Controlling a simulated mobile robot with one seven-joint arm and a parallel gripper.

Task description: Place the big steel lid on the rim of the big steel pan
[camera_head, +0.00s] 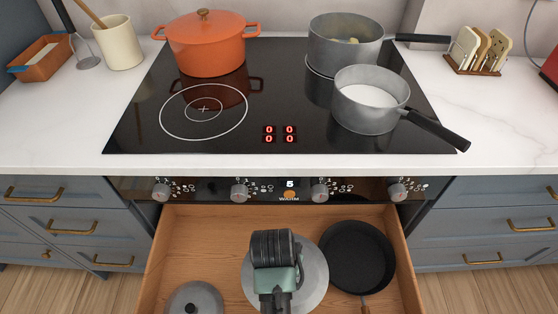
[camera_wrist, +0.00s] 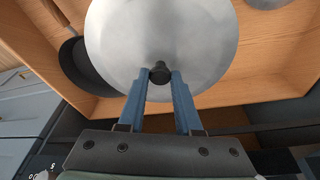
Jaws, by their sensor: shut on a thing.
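The big steel lid (camera_head: 314,282) is a round grey disc in the open drawer area, under my gripper (camera_head: 275,262). In the wrist view the lid (camera_wrist: 205,40) fills the upper middle, and my gripper (camera_wrist: 160,76) has its two blue fingers closed on the lid's dark knob (camera_wrist: 160,68). I cannot tell whether the lid rests on the drawer floor or hangs just above it. The big steel pan (camera_head: 335,52) stands at the back right of the hob, uncovered, with some pale yellowish food inside. Its dark handle points right.
A smaller steel pan (camera_head: 365,118) with white contents stands in front of the big one. An orange pot (camera_head: 208,50) sits back left. The open drawer (camera_head: 228,222) also holds a smaller lid (camera_head: 196,300) and black frying pan (camera_head: 358,258). The hob's front left is clear.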

